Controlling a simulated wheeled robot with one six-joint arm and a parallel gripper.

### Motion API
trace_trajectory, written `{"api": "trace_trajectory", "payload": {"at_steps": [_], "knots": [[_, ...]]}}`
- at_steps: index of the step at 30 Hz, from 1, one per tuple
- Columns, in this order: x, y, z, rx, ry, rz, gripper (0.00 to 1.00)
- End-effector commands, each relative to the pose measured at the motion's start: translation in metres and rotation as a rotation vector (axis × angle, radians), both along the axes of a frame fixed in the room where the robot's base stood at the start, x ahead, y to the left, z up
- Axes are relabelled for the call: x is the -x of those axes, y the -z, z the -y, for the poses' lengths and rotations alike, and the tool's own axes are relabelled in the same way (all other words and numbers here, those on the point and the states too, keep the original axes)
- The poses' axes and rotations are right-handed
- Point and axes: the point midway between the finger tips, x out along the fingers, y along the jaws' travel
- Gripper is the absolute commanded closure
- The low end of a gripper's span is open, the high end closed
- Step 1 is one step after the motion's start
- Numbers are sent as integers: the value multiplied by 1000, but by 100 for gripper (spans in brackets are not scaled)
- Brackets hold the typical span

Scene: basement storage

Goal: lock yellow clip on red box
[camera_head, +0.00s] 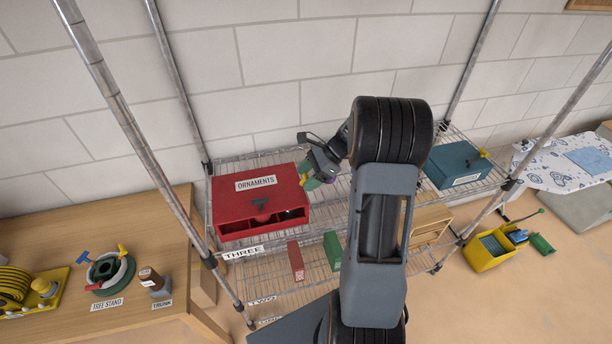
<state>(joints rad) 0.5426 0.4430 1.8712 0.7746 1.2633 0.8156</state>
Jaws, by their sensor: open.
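The red box (235,208), labelled ORNAMENTS, sits on the upper wire shelf at the middle left. A dark opening shows along its lower front, with a dark clasp-like part above it. A small yellow clip (303,180) shows at the box's right side. My gripper (311,180) is open right beside that clip, with my arm reaching in from the right. I cannot tell whether the fingers touch the clip. The clip's lower part and the box's right wall are partly hidden.
A teal box (458,168) with its own yellow clip (484,153) stands on the shelf's right end. Metal posts (125,115) frame the rack. Red (296,260) and green (332,250) items sit below. A wooden table (205,292) with several objects stands left.

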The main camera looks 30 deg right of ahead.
Motion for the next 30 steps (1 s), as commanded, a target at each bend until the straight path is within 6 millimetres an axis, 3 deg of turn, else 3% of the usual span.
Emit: {"api": "trace_trajectory", "payload": {"at_steps": [12, 27, 30], "knots": [[-1, 4, -4, 1, -1, 0, 38], [-1, 4, -3, 1, -1, 0, 86], [-1, 3, -4, 3, -1, 0, 88]]}}
